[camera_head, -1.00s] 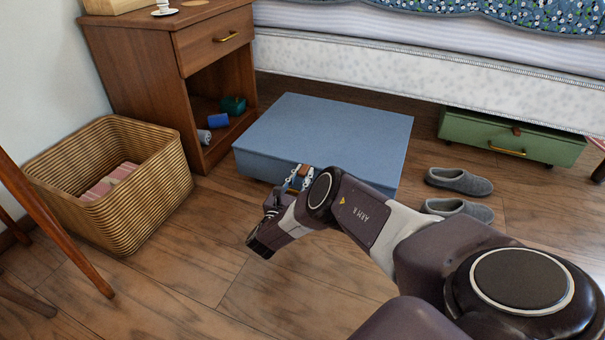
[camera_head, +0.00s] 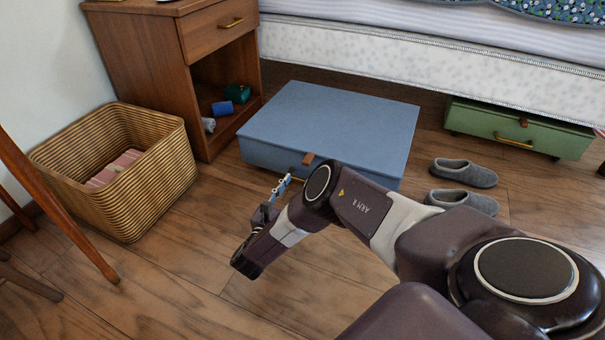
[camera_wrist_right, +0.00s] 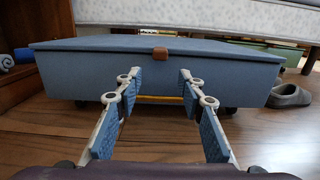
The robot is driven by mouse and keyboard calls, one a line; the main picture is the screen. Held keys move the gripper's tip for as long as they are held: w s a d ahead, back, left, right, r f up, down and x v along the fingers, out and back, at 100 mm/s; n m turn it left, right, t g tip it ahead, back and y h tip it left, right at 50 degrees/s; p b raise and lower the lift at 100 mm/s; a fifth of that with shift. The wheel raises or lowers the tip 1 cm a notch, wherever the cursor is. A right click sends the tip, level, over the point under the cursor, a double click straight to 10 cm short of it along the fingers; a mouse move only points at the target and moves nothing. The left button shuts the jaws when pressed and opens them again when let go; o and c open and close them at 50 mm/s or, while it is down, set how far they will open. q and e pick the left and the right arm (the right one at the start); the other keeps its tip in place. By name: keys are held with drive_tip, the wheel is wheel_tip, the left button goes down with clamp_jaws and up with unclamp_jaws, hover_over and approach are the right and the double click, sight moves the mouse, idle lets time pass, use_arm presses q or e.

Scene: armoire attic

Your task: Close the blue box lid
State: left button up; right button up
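The blue box (camera_head: 330,125) stands on the floor by the bed, and its flat lid lies down over the top. A brown leather tab (camera_head: 308,158) hangs at the lid's front edge. In the right wrist view the blue box (camera_wrist_right: 100,75) fills the middle, with the tab (camera_wrist_right: 160,54) at the lid's rim and a brass handle (camera_wrist_right: 160,99) low on the front. My right gripper (camera_head: 283,184) is in front of the box; in the wrist view its two fingers (camera_wrist_right: 158,88) are apart with nothing between them. My left gripper is not in view.
A wicker basket (camera_head: 170,190) with striped cloth stands at left, beside a wooden nightstand (camera_head: 150,75). A green case (camera_head: 520,130) is under the bed at right. Grey slippers (camera_head: 463,173) lie right of the box. Floor in front is clear.

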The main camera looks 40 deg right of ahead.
drive_tip(key=shift+v, duration=1.55)
drive_tip(key=shift+f, duration=0.1)
